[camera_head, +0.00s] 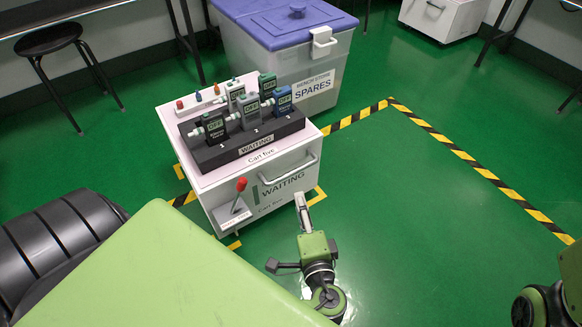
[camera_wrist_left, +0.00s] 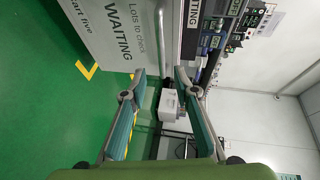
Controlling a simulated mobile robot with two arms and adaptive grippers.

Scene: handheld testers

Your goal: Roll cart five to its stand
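Cart five (camera_head: 225,205) is a white cart with a "WAITING" label on its front, beside a storage bin. A grey bar handle (camera_head: 290,169) crosses its front near the top, and a lever with a red knob (camera_head: 241,184) stands at its lower left. My left gripper (camera_head: 303,201) is in front of the cart, just below the handle's right part. In the left wrist view the fingers of my left gripper (camera_wrist_left: 158,73) are spread and the handle (camera_wrist_left: 166,35) shows beyond and between their tips. I see no grip on it.
A tray (camera_head: 225,155) of handheld testers sits on the cart. A "SPARES" bin (camera_head: 325,95) with a blue lid (camera_head: 285,18) stands close behind. Black-yellow tape (camera_head: 480,170) bounds clear green floor at right. A black stool (camera_head: 50,40) stands at far left.

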